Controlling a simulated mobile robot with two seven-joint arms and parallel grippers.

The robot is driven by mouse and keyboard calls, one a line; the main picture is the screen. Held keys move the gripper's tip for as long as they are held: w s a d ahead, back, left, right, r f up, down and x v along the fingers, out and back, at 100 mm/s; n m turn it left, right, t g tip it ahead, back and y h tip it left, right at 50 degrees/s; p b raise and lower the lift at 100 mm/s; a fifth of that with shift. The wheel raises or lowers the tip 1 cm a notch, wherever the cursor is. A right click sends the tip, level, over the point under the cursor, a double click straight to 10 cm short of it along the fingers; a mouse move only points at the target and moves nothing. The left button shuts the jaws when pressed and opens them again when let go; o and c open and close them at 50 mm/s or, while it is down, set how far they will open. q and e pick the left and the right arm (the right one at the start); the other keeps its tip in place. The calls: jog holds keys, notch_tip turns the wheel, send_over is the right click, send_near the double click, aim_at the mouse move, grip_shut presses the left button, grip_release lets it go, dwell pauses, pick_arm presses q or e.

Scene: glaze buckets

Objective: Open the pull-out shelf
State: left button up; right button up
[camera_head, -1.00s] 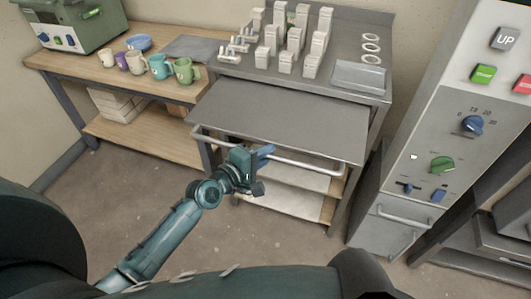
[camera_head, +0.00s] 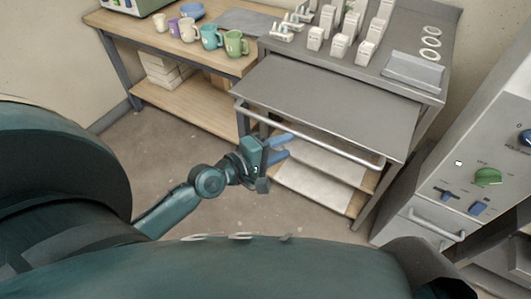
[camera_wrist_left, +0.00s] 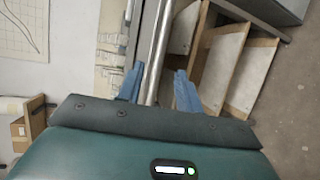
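The pull-out shelf (camera_head: 325,95) is a flat grey panel that juts out from under the steel table's top. A metal bar handle (camera_head: 335,144) runs along its front edge. My left gripper (camera_head: 287,145) is open and empty, its two blue fingers apart, just below and in front of the handle's left half. In the left wrist view the handle (camera_wrist_left: 158,45) crosses the gap between the fingers of the left gripper (camera_wrist_left: 158,88), seemingly beyond them. I cannot tell whether a finger touches the bar. My right gripper is out of view.
The steel table (camera_head: 440,45) carries white pieces and a grey tray (camera_head: 414,71). A wooden bench (camera_head: 225,62) with several mugs stands at left. A control cabinet (camera_head: 475,185) stands close on the right. Lower shelves (camera_head: 315,160) lie beneath. The floor at left is clear.

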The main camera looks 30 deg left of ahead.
pick_arm(q)
jog(key=v, duration=0.5)
jog(key=shift+s+a+r+b, duration=0.1)
jog(key=shift+b, duration=0.2)
jog(key=s+d+f+m+g+y+p, duration=0.1)
jog(key=s+d+f+m+g, duration=0.1)
jog(key=m, duration=0.6)
jog(key=s+d+f+m+g+y+p, duration=0.1)
jog(key=s+d+f+m+y, duration=0.1)
jog(key=s+d+f+m, duration=0.2)
jog(key=s+f+m, duration=0.3)
jog(key=f+m, duration=0.1)
jog(key=f, duration=0.1)
jog(key=shift+s+d+m+g, duration=0.2)
jog(key=shift+d+m+g, duration=0.2)
jog(key=shift+d, duration=0.15)
